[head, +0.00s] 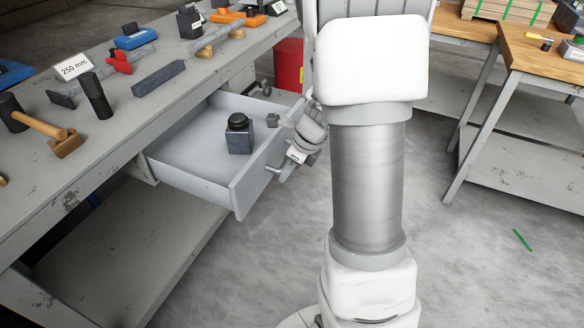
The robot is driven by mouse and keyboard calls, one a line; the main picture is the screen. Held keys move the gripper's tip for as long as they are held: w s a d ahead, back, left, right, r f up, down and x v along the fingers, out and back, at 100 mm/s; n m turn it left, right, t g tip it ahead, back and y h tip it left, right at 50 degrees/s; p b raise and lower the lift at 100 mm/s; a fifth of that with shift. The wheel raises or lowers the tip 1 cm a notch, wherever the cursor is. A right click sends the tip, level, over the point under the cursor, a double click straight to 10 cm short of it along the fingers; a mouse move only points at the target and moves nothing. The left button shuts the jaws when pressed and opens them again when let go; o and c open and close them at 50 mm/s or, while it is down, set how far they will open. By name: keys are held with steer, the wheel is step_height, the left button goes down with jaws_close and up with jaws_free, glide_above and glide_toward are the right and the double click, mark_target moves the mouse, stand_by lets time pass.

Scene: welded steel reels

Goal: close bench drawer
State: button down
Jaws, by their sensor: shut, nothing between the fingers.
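The grey bench drawer (190,172) stands pulled out from the grey workbench (105,150), so its inside shows. Its front panel (250,178) faces right, towards my column. A metal handle (280,168) sits on the outer face of that panel. My gripper (291,166) is at the outer side of the front panel, close by the handle. It is shut with nothing held. It is small here and partly masked by my arm, so I cannot tell whether it touches the handle or panel.
A dark block with a round top (239,138) stands inside the drawer. Hammers (35,125), dark bars and blue and orange tools lie on the workbench top. A red bin (289,65) stands behind. Wooden-topped benches (548,55) are at right, with open floor between.

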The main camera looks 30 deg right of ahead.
mark_target(270, 171)
steer(key=shift+w+a+f+b, duration=0.15)
steer(key=shift+w+a+f, duration=0.15)
steer(key=shift+w+a, duration=0.5)
steer(key=shift+w+a+f+b, duration=0.15)
steer(key=shift+w+a+f, duration=0.1)
steer(key=shift+w+a, duration=0.55)
steer(key=shift+w+d, duration=0.15)
steer(key=shift+d, duration=0.05)
